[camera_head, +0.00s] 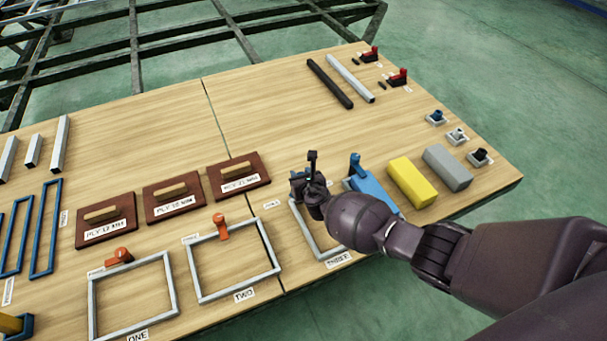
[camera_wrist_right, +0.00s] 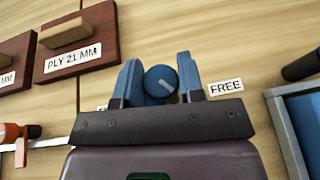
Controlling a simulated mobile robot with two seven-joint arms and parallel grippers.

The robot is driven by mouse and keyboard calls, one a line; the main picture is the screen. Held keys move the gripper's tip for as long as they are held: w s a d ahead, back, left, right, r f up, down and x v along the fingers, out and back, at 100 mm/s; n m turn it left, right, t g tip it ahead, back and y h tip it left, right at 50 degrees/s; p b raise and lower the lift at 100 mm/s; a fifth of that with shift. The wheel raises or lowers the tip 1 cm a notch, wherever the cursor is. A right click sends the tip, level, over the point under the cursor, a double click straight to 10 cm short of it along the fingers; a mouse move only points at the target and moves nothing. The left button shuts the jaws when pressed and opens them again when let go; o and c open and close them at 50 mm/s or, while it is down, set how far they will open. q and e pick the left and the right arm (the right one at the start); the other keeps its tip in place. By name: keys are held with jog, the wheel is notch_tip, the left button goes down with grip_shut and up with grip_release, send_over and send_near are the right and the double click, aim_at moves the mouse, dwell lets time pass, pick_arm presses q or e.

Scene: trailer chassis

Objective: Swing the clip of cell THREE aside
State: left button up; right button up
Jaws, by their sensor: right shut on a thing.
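Cell THREE is a grey rectangular frame (camera_head: 330,252) with its label THREE on its near side. My right gripper (camera_head: 311,184) is at the far side of this frame and hides much of it. In the right wrist view, its two blue fingers (camera_wrist_right: 160,82) are shut on a round blue knob (camera_wrist_right: 160,80) with a grey mark, which I take as the clip of cell THREE. A FREE label (camera_wrist_right: 226,87) lies just right of the fingers. How far the clip is turned is hard to tell. My left gripper is not in view.
Cell TWO (camera_head: 276,258) with an orange clip (camera_head: 221,227) and cell ONE (camera_head: 174,292) lie to the left. Ply boards (camera_head: 238,174) stand behind. A blue block (camera_head: 376,188), yellow block (camera_head: 411,183) and grey block (camera_head: 447,168) sit close on the right.

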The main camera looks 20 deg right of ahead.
jog(key=m+g+h, duration=0.1)
jog(key=m+h, duration=0.4)
jog(key=shift+s+a+f+g+h, duration=0.1)
jog(key=shift+f+g+h, duration=0.1)
jog(key=shift+g+h, duration=0.15)
jog(key=shift+m+g+h+b, duration=0.5)
jog(key=shift+m+g+h, duration=0.15)
jog(key=shift+m+h, duration=0.3)
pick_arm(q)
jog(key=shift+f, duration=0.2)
pick_arm(e)
jog(key=shift+m, duration=0.35)
jog(key=shift+g+h, duration=0.3)
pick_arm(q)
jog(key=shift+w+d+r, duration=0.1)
pick_arm(e)
jog(key=shift+r, duration=0.1)
jog(key=o, duration=0.9)
